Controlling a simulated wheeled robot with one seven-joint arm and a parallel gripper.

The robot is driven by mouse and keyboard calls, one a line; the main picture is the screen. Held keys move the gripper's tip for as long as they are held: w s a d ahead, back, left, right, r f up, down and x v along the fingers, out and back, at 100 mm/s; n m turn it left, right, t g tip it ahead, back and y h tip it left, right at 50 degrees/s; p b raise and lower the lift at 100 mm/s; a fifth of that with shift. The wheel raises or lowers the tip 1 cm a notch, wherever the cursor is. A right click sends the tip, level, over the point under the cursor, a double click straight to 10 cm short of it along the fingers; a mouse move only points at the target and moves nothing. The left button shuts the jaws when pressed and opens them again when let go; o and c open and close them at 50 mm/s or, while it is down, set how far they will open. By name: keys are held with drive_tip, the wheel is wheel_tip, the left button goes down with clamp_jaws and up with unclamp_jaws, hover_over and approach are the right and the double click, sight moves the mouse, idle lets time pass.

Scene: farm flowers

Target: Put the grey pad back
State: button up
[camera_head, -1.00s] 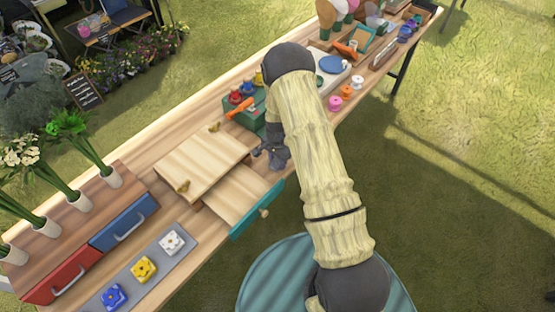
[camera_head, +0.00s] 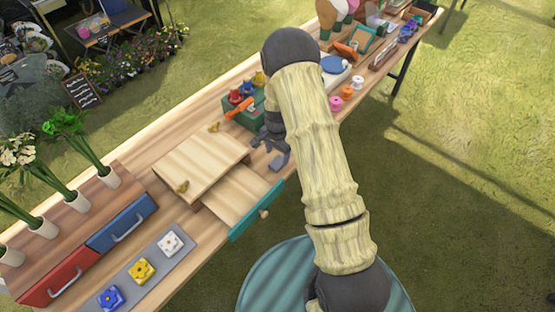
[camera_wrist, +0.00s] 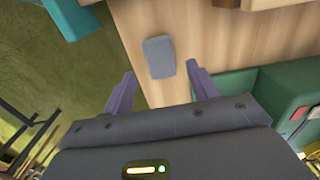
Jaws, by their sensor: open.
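The grey pad (camera_wrist: 158,57) is a small rounded rectangle lying on the wooden table top, in the upper middle of the wrist view. A small grey shape in the head view looks like the same pad (camera_head: 279,161), just below my gripper (camera_head: 270,143). In the wrist view my gripper (camera_wrist: 160,74) has its two purplish fingers apart, one on each side of the pad's lower end in the picture. The gripper is empty and the pad is not held. The height of the fingertips above the table is hard to tell.

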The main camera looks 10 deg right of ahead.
sight(277, 162)
wheel_tip(277, 162, up, 7)
drive_tip(key=b, duration=0.1)
drive_tip(key=shift+r, duration=0.2)
idle(0.5)
drive_tip(key=s+r+n+t, duration=0.1)
drive_tip(key=s+r+n, duration=0.4)
drive_tip(key=s, duration=0.5)
drive_tip(key=s+r+n+t, duration=0.1)
drive_tip(key=s+r+n, duration=0.4)
drive_tip(key=s+r, duration=0.4)
drive_tip(key=shift+s+r+n+t, duration=0.2)
drive_tip(key=shift+s+n+t, duration=0.15)
drive_tip(key=shift+s, duration=0.6)
